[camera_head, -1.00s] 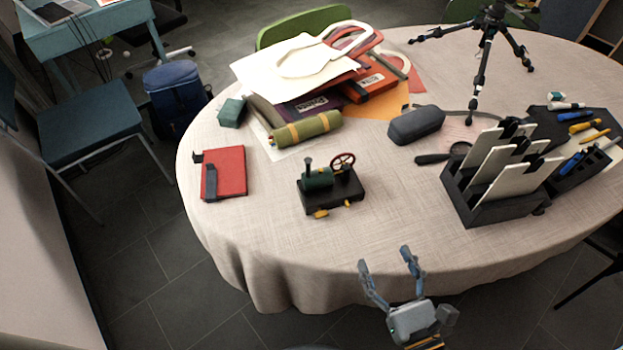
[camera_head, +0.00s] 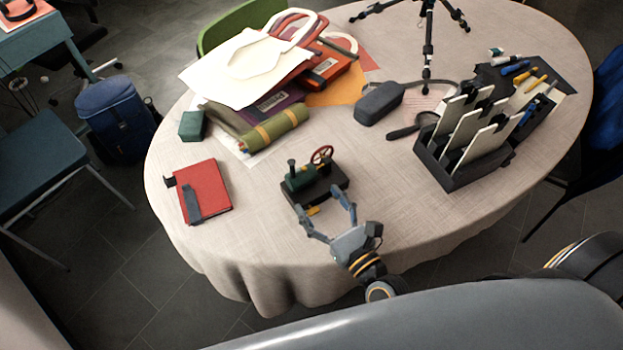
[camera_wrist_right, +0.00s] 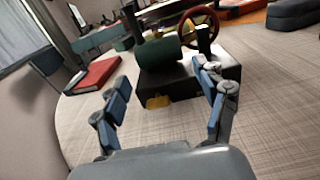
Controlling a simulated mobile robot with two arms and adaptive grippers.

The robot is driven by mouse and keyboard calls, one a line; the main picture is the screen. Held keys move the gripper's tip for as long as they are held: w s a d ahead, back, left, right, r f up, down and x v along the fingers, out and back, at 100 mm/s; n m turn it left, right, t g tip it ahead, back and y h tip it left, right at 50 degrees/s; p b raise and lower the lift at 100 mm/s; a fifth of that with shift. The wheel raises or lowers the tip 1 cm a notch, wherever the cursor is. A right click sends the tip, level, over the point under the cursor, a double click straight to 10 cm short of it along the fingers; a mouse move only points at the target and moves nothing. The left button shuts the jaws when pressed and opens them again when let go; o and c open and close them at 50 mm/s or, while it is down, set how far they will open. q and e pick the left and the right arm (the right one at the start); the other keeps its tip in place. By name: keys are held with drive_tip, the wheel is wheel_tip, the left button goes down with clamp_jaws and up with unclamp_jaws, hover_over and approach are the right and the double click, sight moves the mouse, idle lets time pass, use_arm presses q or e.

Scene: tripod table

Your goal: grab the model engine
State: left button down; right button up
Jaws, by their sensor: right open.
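The model engine (camera_head: 317,187) has a green boiler, a red flywheel and a black base. It stands upright near the front edge of the table (camera_head: 270,240). In the right wrist view the engine (camera_wrist_right: 185,75) is straight ahead, beyond and between the fingers. My right gripper (camera_head: 327,212) is open and empty, just in front of the engine, fingers pointing at it. In the right wrist view its two fingers (camera_wrist_right: 165,95) are spread wide. I cannot tell whether the right finger touches the base. My left gripper is not in view.
A red notebook (camera_head: 203,192) lies left of the engine. A green roll (camera_head: 275,128) and a pile of papers and books (camera_head: 245,68) lie behind. A dark case (camera_head: 379,103) and a black file holder (camera_head: 462,170) stand to the right. The cloth around the engine is clear.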

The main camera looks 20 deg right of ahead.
sight(307, 183)
drive_tip(key=shift+w, duration=0.25)
drive_tip(key=p+x, duration=0.1)
drive_tip(key=x, duration=0.3)
drive_tip(key=shift+w+a+r, duration=0.15)
drive_tip(key=shift+w+r, duration=0.05)
drive_tip(key=shift+w+a, duration=0.1)
drive_tip(key=shift+w, duration=0.1)
clamp_jaws()
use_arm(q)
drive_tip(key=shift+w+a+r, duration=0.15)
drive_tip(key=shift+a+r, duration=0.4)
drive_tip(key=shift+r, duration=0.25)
use_arm(e)
drive_tip(key=shift+r, duration=0.15)
